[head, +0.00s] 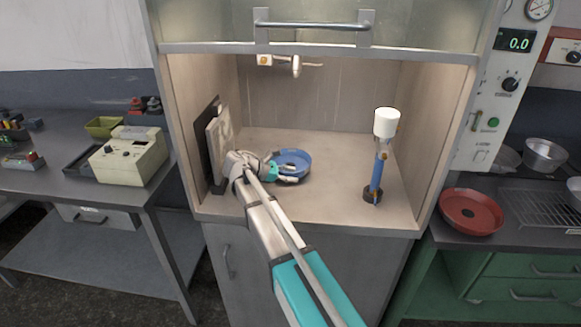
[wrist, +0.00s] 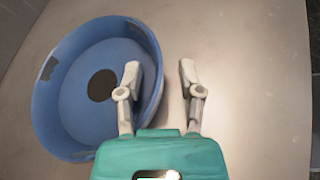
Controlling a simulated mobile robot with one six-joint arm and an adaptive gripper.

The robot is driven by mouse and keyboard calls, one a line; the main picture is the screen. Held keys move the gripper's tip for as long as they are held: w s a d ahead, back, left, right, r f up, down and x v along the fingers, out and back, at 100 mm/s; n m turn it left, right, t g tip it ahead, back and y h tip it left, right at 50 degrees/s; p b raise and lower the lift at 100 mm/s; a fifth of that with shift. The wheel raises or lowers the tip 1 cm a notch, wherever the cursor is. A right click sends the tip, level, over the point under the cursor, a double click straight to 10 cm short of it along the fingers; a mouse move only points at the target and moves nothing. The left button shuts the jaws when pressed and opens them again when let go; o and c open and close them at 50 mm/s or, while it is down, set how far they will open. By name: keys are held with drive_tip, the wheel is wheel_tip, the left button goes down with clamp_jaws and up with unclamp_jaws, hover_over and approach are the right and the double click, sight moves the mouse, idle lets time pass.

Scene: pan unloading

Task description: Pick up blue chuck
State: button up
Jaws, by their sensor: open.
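A round blue pan-shaped thing, the blue chuck as far as I can tell (head: 291,162), lies on the floor of the fume cupboard. In the wrist view the blue chuck (wrist: 75,112) fills the left side, tilted in the picture, with a dark round spot in its middle. My gripper (wrist: 159,72) is open. Its left finger overlaps the inside of the right rim, and its right finger is outside the rim over bare floor. The rim passes between the fingers; I cannot tell whether they touch it. In the head view my gripper (head: 284,178) partly covers the near side of the blue chuck.
A blue stand with a white top (head: 386,123) is at the right of the cupboard. Pale and dark boards (head: 218,145) lean at the left wall. A red pan (head: 471,211) sits on the right counter. The cupboard floor between chuck and stand is clear.

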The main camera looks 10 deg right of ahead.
clamp_jaws()
idle(0.3)
idle(0.3)
drive_tip(key=shift+r, duration=0.15)
wheel_tip(320, 180, up, 3)
drive_tip(key=p, duration=0.3)
drive_tip(key=s+d+r+p, duration=0.4)
drive_tip(key=s+r+p, duration=0.5)
drive_tip(key=s, duration=0.4)
drive_tip(key=shift+s+d+r+p, duration=0.2)
drive_tip(key=shift+r+p, duration=0.2)
drive_tip(key=shift+p, duration=0.15)
